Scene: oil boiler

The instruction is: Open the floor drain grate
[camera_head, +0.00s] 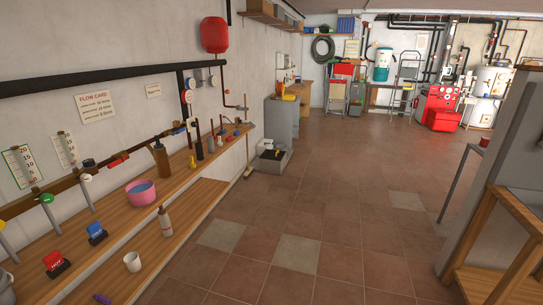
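I cannot make out a floor drain grate in the head view. The brown tiled floor (345,235) has a few paler tiles, one (297,253) near the middle front and another (220,235) to its left; none shows clear slots or a handle. A low grey tray or basin (283,166) stands on the floor by the left wall with dark items in it, too small to tell. Neither of my grippers is in view.
A wooden shelf (205,205) along the left wall holds a pink-blue bowl (140,192), a white mug (132,262) and bottles. A wooden frame (515,225) stands at right. A red boiler (438,103) is far back. The middle floor is clear.

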